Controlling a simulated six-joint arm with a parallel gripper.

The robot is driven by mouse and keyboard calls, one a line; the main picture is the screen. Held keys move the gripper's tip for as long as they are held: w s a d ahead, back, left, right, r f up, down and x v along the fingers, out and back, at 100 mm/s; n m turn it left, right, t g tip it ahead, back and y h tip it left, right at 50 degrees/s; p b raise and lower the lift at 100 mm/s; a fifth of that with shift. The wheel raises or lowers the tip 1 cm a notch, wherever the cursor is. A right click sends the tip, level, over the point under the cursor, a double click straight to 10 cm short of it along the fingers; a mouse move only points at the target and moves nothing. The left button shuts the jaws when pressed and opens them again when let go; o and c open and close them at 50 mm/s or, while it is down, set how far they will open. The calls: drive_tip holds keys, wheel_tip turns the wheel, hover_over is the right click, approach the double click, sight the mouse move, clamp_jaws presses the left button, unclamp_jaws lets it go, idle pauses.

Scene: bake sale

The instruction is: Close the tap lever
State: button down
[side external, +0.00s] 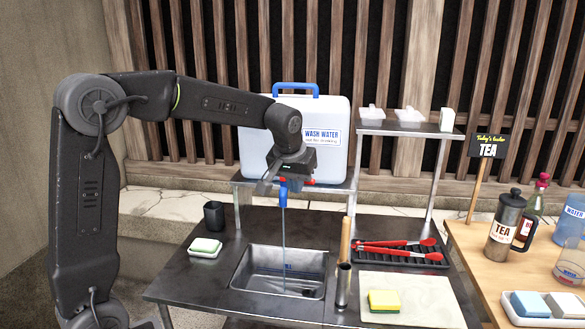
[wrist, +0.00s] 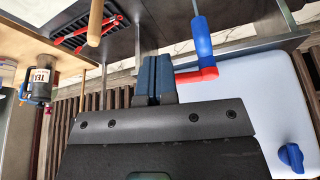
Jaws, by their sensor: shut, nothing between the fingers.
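The tap (side external: 283,194) is a blue spout below the white wash-water container (side external: 250,165). A thin stream of water (side external: 284,245) runs from it into the sink. A red part (side external: 283,180), apparently the lever, shows at the top of the spout, partly hidden by my gripper. In the wrist view the blue spout (wrist: 202,38) joins the red part (wrist: 197,75), just right of my fingers. My gripper (side external: 266,187) is shut and empty beside the tap; it also shows in the wrist view (wrist: 153,77). I cannot tell whether it touches the red part.
The steel sink (side external: 240,284) is set in the dark counter. A dark cup (side external: 214,216) and a soap dish (side external: 205,247) stand left of it. A wooden-handled tool (side external: 345,245), red tongs (side external: 395,246) and a yellow sponge (side external: 384,300) are on the right. A shelf (side external: 405,128) stands behind.

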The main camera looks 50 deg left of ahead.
drive_tip(key=w+a, duration=0.1)
drive_tip(key=w, duration=0.2)
drive_tip(key=shift+a+r, duration=0.15)
drive_tip(key=shift+a, duration=0.25)
